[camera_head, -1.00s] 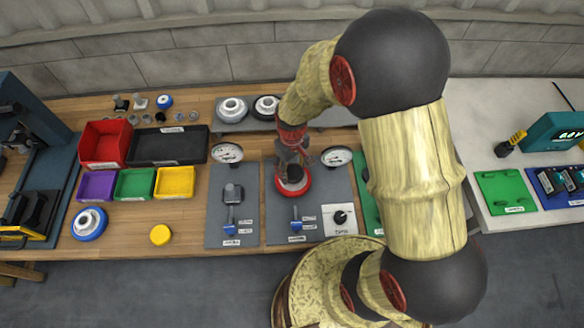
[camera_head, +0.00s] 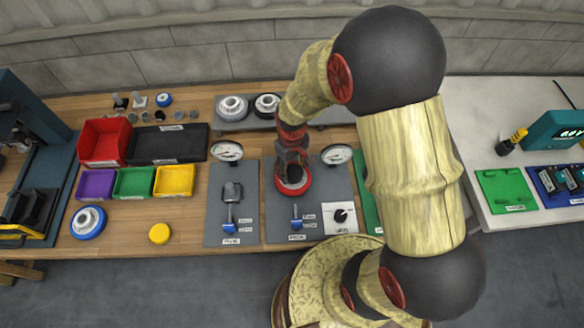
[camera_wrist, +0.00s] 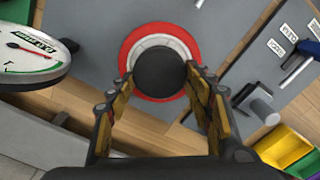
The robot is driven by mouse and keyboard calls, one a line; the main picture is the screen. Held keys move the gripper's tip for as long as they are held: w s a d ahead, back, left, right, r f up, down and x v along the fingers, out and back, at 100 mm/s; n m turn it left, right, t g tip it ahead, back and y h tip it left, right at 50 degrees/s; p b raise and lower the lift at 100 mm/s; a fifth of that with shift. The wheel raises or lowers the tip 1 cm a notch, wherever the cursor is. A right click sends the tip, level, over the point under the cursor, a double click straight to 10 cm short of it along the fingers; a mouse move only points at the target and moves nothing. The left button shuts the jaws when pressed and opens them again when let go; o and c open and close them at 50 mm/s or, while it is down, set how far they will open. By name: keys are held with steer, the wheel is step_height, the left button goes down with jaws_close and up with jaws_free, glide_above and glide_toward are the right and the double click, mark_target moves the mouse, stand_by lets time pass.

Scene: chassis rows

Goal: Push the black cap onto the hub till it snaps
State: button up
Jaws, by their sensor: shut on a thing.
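The black cap (camera_wrist: 159,74) is a dark round disc between my gripper's fingers in the wrist view. My gripper (camera_wrist: 159,88) is shut on it, one finger at each side. Beyond the cap lies a hub with a pale ring and a red rim (camera_wrist: 188,40); the red rim also shows in the head view (camera_head: 293,188) on the grey plate under my gripper (camera_head: 292,172). The cap covers the middle of the hub, so I cannot tell whether the two touch. In the head view my gripper hides the cap.
A gauge (camera_head: 337,154) stands behind the plate (camera_head: 325,185), close to my gripper; a gauge (camera_wrist: 38,48) also shows in the wrist view. A second plate (camera_head: 220,200) with a blue-handled lever is on the left. A yellow disc (camera_head: 160,234) and coloured bins lie further left.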

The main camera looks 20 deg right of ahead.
steer(key=shift+f, duration=0.35)
stand_by(0.4)
steer(key=o, duration=1)
steer(key=shift+o, duration=0.4)
step_height(320, 180, up, 12)
stand_by(0.3)
steer(key=s+r+m+t, duration=0.1)
steer(key=s+r+t, duration=0.1)
steer(key=s+r, duration=0.5)
steer(key=s+r+m+t+b, duration=0.1)
steer(key=s+r+m+t, duration=0.1)
steer(key=s+r, duration=0.5)
step_height(320, 180, up, 6)
steer(key=shift+s+f+t+b, duration=0.15)
steer(key=shift+s+t+b, duration=0.15)
steer(key=shift+t, duration=0.5)
